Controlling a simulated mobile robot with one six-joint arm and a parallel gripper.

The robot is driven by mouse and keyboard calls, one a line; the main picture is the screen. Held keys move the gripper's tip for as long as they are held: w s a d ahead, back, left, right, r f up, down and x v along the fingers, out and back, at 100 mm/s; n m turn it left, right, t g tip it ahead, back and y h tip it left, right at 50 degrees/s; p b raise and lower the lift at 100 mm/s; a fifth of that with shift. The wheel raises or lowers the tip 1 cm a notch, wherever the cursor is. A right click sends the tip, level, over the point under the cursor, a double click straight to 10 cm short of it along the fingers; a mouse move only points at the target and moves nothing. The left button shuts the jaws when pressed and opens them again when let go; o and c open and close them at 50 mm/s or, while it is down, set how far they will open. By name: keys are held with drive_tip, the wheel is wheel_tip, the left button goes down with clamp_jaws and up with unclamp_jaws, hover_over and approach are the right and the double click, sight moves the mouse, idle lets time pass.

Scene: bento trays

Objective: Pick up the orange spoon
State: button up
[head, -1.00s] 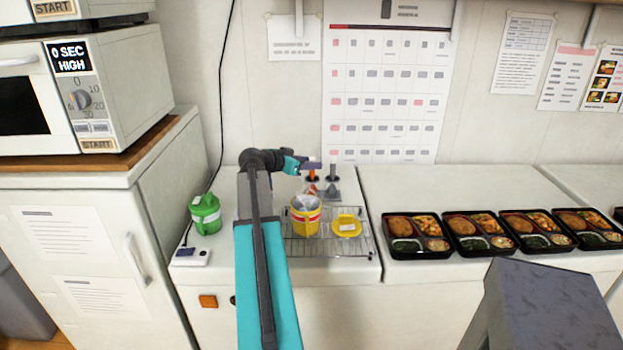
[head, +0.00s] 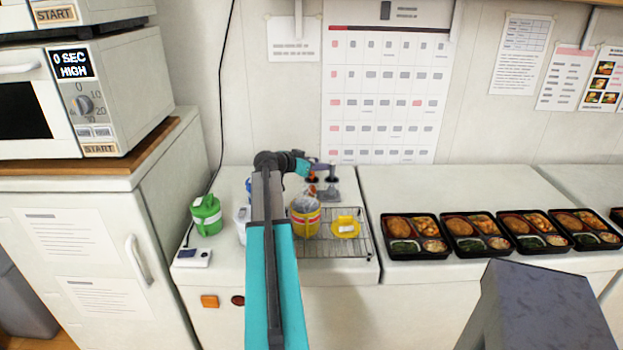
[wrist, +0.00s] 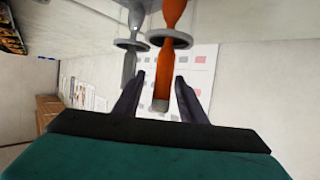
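The orange spoon (wrist: 163,85) stands upright in a holder at the back of the counter. In the head view the orange spoon (head: 311,181) shows only partly, behind my gripper (head: 316,167). In the wrist view its handle lies between the two dark fingers of my gripper (wrist: 160,78). The fingers are apart, with a narrow gap on either side of the handle, so the gripper is open. A grey spoon (wrist: 130,66) stands close on the left in the wrist view, outside the fingers. The grey spoon (head: 332,173) is right of the orange one in the head view.
A yellow and red cup (head: 306,221) and a yellow lid (head: 346,229) sit on a wire rack (head: 356,247) in front of the spoons. A green container (head: 206,215) stands at the left. Several bento trays (head: 417,256) line the counter at the right.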

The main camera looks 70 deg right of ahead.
drive_tip(key=shift+s+d+f, duration=0.15)
drive_tip(key=shift+d, duration=0.1)
drive_tip(key=shift+c, duration=0.5)
clamp_jaws()
